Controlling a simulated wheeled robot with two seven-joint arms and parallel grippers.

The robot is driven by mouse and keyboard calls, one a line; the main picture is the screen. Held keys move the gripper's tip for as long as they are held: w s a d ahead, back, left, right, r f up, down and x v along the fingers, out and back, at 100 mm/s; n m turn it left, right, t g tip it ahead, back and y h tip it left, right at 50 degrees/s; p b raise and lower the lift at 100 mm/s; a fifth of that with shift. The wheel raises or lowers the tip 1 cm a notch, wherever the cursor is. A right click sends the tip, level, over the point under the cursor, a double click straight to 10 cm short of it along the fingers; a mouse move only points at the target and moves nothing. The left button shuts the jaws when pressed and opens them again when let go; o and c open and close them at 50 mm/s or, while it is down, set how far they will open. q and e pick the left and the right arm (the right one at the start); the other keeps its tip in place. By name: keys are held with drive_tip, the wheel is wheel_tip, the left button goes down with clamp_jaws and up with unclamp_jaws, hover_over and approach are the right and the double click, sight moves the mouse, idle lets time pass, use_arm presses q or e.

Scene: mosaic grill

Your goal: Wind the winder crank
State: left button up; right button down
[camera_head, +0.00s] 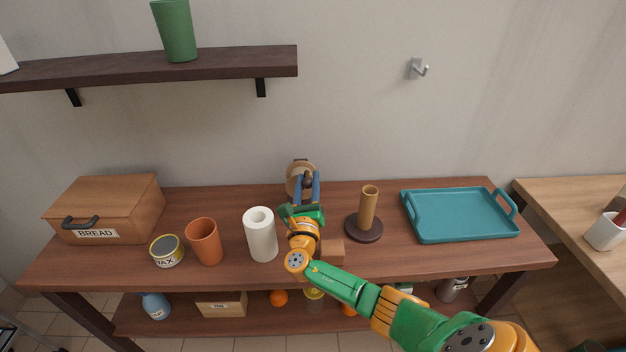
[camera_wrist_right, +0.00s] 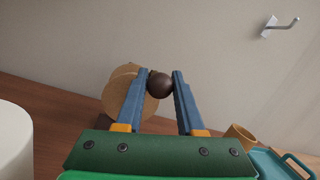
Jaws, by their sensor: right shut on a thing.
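The winder (camera_head: 301,168) stands near the back of the wooden table, with a round tan disc facing me. In the right wrist view the disc (camera_wrist_right: 118,92) is partly hidden behind my left-hand finger. A dark brown ball-shaped crank knob (camera_wrist_right: 160,85) sits between the two blue fingertips of my right gripper (camera_wrist_right: 161,84). My right gripper (camera_head: 307,179) is shut on this knob, at the right side of the disc in the right wrist view. The rest of the crank and the winder's base are mostly hidden. My left gripper is not in view.
A white paper roll (camera_head: 260,236) and an orange cup (camera_head: 204,242) stand left of my right arm. A brown upright holder (camera_head: 367,208) and a teal tray (camera_head: 460,235) are right. A wall hook (camera_head: 418,68) and a dark shelf (camera_head: 200,65) are above.

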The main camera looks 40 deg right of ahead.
drive_tip(key=shift+w+a+r+n+t+p, duration=0.1)
drive_tip(key=shift+w+a+n+t+p, duration=0.15)
drive_tip(key=shift+n, duration=0.55)
drive_tip(key=shift+w+a+r+n+t+p, duration=0.1)
drive_tip(key=shift+a+n, duration=0.2)
drive_tip(key=shift+n, duration=0.5)
drive_tip(key=shift+y, duration=0.4)
drive_tip(key=c, duration=0.5)
unclamp_jaws()
drive_tip(key=shift+w+f, duration=0.1)
drive_tip(key=shift+c, duration=0.2)
drive_tip(key=v, duration=0.7)
drive_tip(key=shift+p, duration=0.35)
drive_tip(key=shift+a+f, duration=0.1)
